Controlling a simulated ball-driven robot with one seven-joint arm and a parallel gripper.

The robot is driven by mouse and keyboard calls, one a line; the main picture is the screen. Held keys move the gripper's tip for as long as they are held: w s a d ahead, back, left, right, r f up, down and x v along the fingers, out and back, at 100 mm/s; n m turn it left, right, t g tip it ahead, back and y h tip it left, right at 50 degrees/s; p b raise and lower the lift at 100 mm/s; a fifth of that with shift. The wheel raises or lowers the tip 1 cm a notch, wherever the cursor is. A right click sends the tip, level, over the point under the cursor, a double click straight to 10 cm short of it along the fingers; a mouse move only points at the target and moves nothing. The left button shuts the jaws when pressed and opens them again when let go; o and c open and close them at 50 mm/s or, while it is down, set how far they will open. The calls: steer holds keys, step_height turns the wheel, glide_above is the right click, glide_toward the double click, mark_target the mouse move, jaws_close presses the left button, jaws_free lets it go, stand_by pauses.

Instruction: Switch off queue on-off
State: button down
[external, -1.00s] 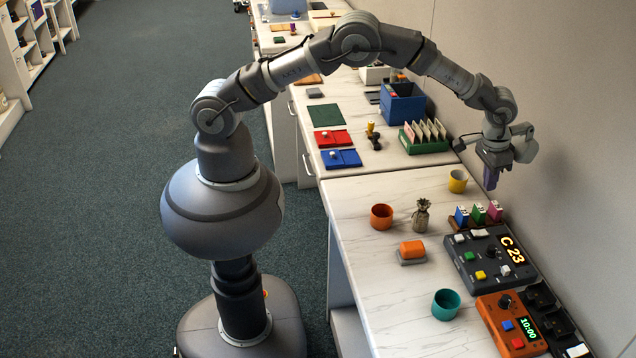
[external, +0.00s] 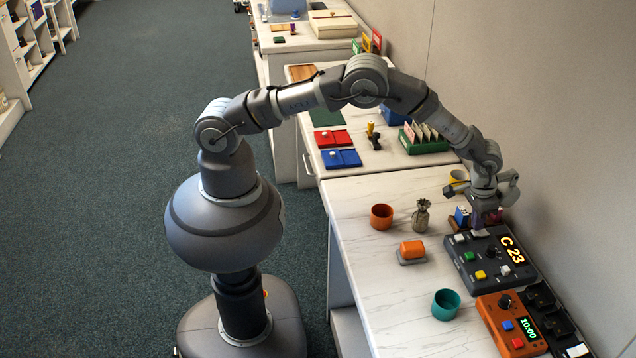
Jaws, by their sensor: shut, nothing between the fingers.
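A dark grey console (external: 466,267) with a lit "C 23" display (external: 512,249) stands on the right of the near counter, by the wall. It looks like the queue unit. It carries white, green and yellow buttons and a black knob (external: 492,252). A pale switch-like piece (external: 479,233) sits at its far edge, and its labels are too small to read. My gripper (external: 486,220) is shut and points down just beyond that far edge. It hides part of the row of small coloured stamps or cards there. I cannot tell whether it touches anything.
An orange timer box (external: 511,327) reading 10:00 stands nearer than the console. The counter's front left is clear.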

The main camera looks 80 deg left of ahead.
steer(key=shift+s+f, duration=0.4)
steer(key=shift+w, duration=0.15)
steer(key=shift+w+r, duration=0.15)
steer(key=shift+w, duration=0.55)
